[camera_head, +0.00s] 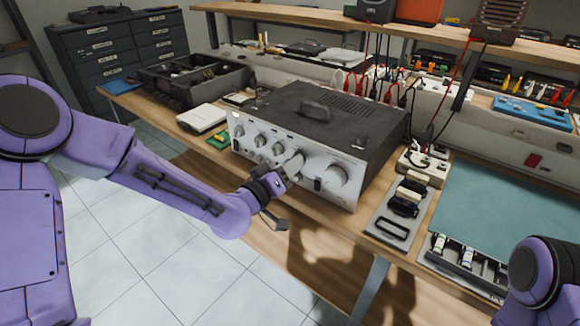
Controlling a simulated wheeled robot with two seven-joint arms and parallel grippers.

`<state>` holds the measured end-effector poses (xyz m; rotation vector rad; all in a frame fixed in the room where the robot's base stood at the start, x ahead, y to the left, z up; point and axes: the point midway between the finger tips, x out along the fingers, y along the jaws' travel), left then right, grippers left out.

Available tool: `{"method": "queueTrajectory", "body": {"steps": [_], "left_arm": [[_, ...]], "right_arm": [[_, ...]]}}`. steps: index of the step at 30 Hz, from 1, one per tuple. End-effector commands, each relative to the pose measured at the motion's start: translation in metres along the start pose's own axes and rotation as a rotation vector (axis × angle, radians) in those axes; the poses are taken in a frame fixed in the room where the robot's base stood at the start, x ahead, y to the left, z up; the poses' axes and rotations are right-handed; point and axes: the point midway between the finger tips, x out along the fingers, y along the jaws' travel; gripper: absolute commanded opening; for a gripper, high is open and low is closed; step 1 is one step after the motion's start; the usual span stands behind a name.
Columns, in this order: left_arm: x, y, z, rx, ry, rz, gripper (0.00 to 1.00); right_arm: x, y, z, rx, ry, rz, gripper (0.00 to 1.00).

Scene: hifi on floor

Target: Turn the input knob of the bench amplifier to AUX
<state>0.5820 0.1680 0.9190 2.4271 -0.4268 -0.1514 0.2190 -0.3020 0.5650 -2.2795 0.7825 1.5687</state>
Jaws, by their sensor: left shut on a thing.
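The bench amplifier (330,115) stands on the wooden bench, with a black top and a silver front panel facing me. A row of small knobs (259,141) runs along the left of the panel, and a large knob (334,177) sits at its right. My left gripper (289,168) is at the panel, just left of the large knob, shut on a knob that its fingers mostly hide. The knob's labels and pointer are too small to read. My right arm shows only in part at the lower right, and its gripper is out of view.
A white box (202,119) and a dark open tray (195,80) lie left of the amplifier. A grey tray with dark blocks (392,228) and a teal mat (505,215) lie to its right. Red and black leads hang behind it.

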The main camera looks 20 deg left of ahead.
Motion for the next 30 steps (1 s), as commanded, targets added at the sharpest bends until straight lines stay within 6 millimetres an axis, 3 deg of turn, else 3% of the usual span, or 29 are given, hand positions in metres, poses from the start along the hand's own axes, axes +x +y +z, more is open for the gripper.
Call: {"method": "queueTrajectory", "body": {"steps": [9, 10, 12, 23, 30], "left_arm": [[-0.001, -0.001, 0.002, 0.002, -0.005, -0.002, 0.03], [-0.001, -0.001, 0.002, 0.002, -0.005, -0.002, 0.44], [-0.001, -0.001, 0.002, 0.001, -0.004, -0.001, 0.59], [-0.009, -0.001, 0.001, 0.001, -0.001, -0.001, 0.59], [-0.067, -0.001, 0.001, -0.001, 0.000, -0.001, 0.59]], "right_arm": [[0.000, 0.000, 0.000, 0.000, 0.000, 0.000, 0.00], [0.000, 0.000, 0.000, 0.000, 0.000, 0.000, 0.00], [0.000, 0.000, 0.000, 0.000, 0.000, 0.000, 0.00], [0.002, 0.000, 0.001, 0.000, 0.000, 0.000, 0.00], [0.008, -0.001, 0.003, 0.000, 0.000, 0.000, 0.00]]}}
